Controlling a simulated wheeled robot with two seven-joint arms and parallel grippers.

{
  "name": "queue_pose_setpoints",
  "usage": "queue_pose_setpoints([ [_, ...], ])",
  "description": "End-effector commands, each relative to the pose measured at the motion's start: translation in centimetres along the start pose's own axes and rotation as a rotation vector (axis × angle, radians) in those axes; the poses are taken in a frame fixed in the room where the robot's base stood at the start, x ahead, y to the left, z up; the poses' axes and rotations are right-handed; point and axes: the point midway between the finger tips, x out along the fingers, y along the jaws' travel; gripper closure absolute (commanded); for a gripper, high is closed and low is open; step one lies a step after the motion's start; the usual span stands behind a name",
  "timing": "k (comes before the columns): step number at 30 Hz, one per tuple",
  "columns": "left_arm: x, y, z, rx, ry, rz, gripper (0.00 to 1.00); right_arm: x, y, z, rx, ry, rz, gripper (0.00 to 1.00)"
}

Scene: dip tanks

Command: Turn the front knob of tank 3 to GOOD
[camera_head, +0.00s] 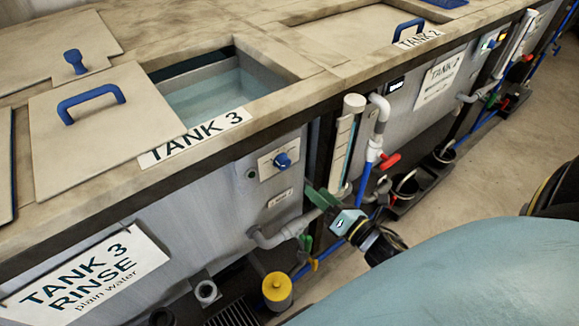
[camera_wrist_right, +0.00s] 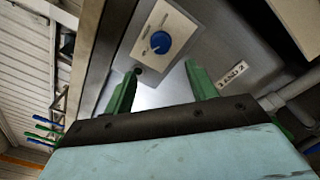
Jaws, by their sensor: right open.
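The front knob of tank 3 is a small blue dial (camera_head: 283,160) on a pale plate on the tank's grey front panel. The blue knob (camera_wrist_right: 161,42) also shows in the right wrist view, with a white pointer mark on it; the plate's lettering is too small to read. My right gripper (camera_head: 318,196) is to the right of and below the knob in the head view, apart from it. In the right wrist view its green fingers (camera_wrist_right: 161,68) are spread wide and empty, with the knob beyond and between their tips. My left gripper is not in view.
The TANK 3 label (camera_head: 195,137) lies on the counter edge above the panel, beside an open tank with water (camera_head: 215,95). A white pipe with a red valve handle (camera_head: 389,161) and a clear gauge tube (camera_head: 343,145) stand right of the panel. A yellow cap (camera_head: 277,287) is below.

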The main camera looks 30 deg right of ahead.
Motion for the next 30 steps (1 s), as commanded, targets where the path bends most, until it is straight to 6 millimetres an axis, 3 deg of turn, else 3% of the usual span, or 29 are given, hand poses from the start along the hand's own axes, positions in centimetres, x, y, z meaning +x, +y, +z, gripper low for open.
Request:
queue_pose_setpoints([
  [9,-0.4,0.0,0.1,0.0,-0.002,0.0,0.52,6.8,0.1,0.1,0.004,-0.001,0.001,0.43],
  [15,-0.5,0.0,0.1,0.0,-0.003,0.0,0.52,10.0,0.0,0.0,0.005,0.0,-0.001,0.43],
  [21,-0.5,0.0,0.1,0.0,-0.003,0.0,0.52,11.5,-0.1,-0.1,0.006,0.0,-0.003,0.43],
  [30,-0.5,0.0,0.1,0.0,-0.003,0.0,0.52,11.8,-0.1,-0.1,0.007,0.001,-0.003,0.43],
])
